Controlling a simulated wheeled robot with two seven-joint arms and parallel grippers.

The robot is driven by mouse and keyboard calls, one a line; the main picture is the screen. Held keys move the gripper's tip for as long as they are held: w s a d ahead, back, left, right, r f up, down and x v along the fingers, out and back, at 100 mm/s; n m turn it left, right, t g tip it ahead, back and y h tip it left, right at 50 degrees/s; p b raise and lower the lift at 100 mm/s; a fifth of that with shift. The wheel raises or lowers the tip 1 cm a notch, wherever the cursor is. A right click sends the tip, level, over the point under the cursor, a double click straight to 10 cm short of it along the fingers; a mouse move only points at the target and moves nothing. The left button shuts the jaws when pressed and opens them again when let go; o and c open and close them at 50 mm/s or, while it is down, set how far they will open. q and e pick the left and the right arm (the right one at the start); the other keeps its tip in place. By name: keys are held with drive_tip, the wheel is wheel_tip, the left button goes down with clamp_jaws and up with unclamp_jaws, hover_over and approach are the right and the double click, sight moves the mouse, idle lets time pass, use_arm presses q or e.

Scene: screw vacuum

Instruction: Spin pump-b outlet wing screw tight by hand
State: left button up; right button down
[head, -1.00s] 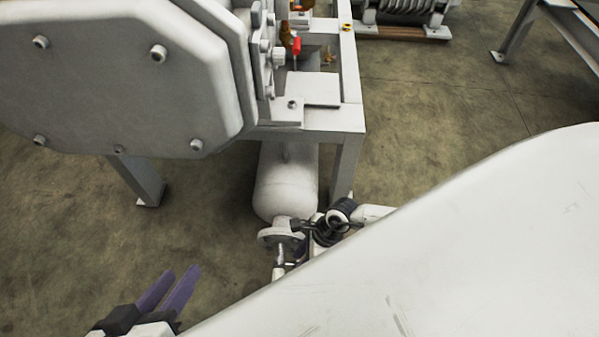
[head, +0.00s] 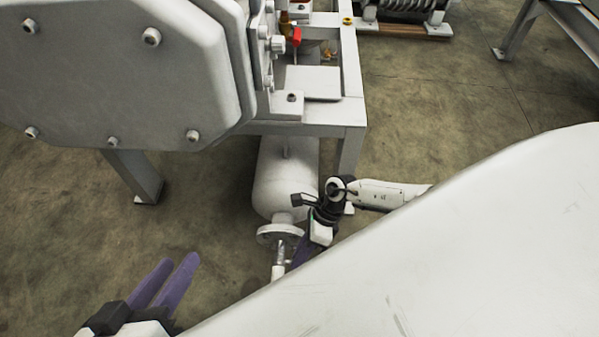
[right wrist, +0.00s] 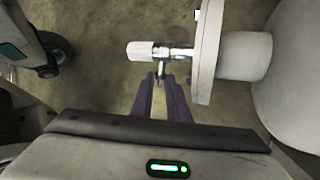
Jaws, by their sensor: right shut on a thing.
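The wing screw (right wrist: 161,70) is a small metal piece under the short outlet pipe in the right wrist view. The pipe has a white end piece (right wrist: 141,51) and joins a round white flange (right wrist: 209,52). In the head view the flange (head: 280,233) sits at the end of a white cylinder (head: 284,180). My right gripper (right wrist: 163,79) has its purple fingers shut on the wing screw, whose gripped part is mostly hidden. It also shows beside the pipe in the head view (head: 292,262). My left gripper (head: 178,262) is empty at the lower left, fingers apart.
A grey-white machine frame (head: 325,131) with a large bolted cover (head: 110,80) stands above and behind the cylinder. A red-handled valve (head: 297,37) is on it. A large white surface fills the lower right. Open floor (head: 220,240) lies left of the flange.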

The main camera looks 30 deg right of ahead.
drive_tip(key=shift+d+f+g, duration=0.1)
drive_tip(key=shift+d+g, duration=0.05)
drive_tip(key=shift+g, duration=0.25)
drive_tip(key=c, duration=1.7)
unclamp_jaws()
drive_tip(key=shift+w+y, duration=0.1)
drive_tip(key=shift+y, duration=0.2)
drive_tip(key=p+v, duration=0.4)
drive_tip(key=v, duration=0.4)
